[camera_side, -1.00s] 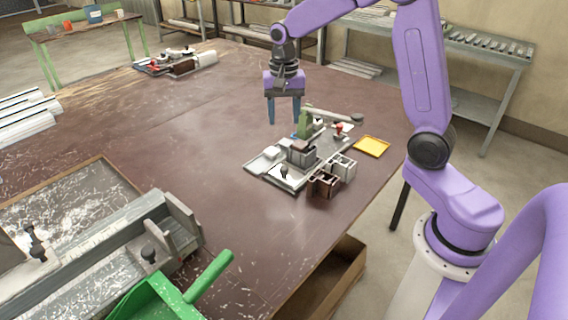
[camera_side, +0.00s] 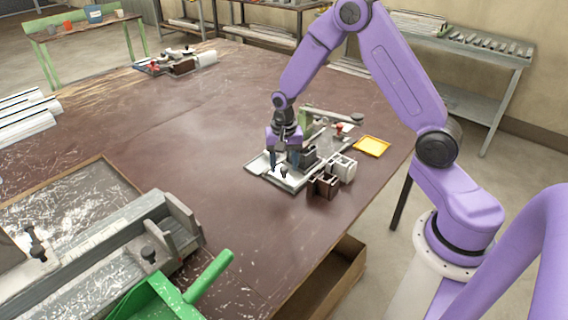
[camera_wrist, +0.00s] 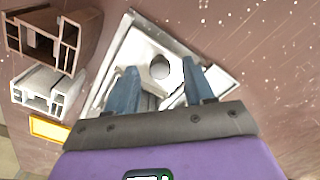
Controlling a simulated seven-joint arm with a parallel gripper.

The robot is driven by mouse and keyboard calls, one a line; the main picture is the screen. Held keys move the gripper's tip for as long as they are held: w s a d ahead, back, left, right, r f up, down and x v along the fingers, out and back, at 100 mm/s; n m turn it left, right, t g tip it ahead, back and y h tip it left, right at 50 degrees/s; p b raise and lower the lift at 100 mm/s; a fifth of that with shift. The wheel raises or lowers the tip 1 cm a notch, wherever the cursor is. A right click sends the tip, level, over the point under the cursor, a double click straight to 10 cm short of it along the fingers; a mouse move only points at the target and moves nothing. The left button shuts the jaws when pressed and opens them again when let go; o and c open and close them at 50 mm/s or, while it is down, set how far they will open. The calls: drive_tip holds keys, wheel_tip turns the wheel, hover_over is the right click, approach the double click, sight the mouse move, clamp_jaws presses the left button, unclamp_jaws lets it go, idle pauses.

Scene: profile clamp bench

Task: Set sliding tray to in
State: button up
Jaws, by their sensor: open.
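The clamp fixture (camera_side: 258,167) stands on the brown bench. At its near end is a light metal tray-like plate (camera_wrist: 135,50) with a dark round knob (camera_side: 284,173); the knob also shows in the wrist view (camera_wrist: 159,68). I take this plate to be the sliding tray; how far in or out it stands I cannot tell. My gripper (camera_side: 283,160) is open and low over this end, fingers pointing down. In the wrist view its two blue-grey fingers (camera_wrist: 161,82) stand apart, one toward each side of the knob. Contact cannot be made out. My gripper hides part of the fixture.
A brown profile piece (camera_side: 323,185) and a white one (camera_side: 344,168) stand at the fixture's right edge. A yellow tray (camera_side: 372,146) lies beyond them. A red-topped knob (camera_side: 339,129) and a lever are at the fixture's back. The bench left of the fixture is clear.

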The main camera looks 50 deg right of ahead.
drive_tip(key=shift+f, duration=0.2)
clamp_jaws()
drive_tip(key=d, duration=1.3)
drive_tip(key=shift+d, duration=0.3)
unclamp_jaws()
drive_tip(key=shift+d, duration=0.15)
drive_tip(key=shift+a, duration=0.2)
drive_tip(key=shift+r, duration=0.1)
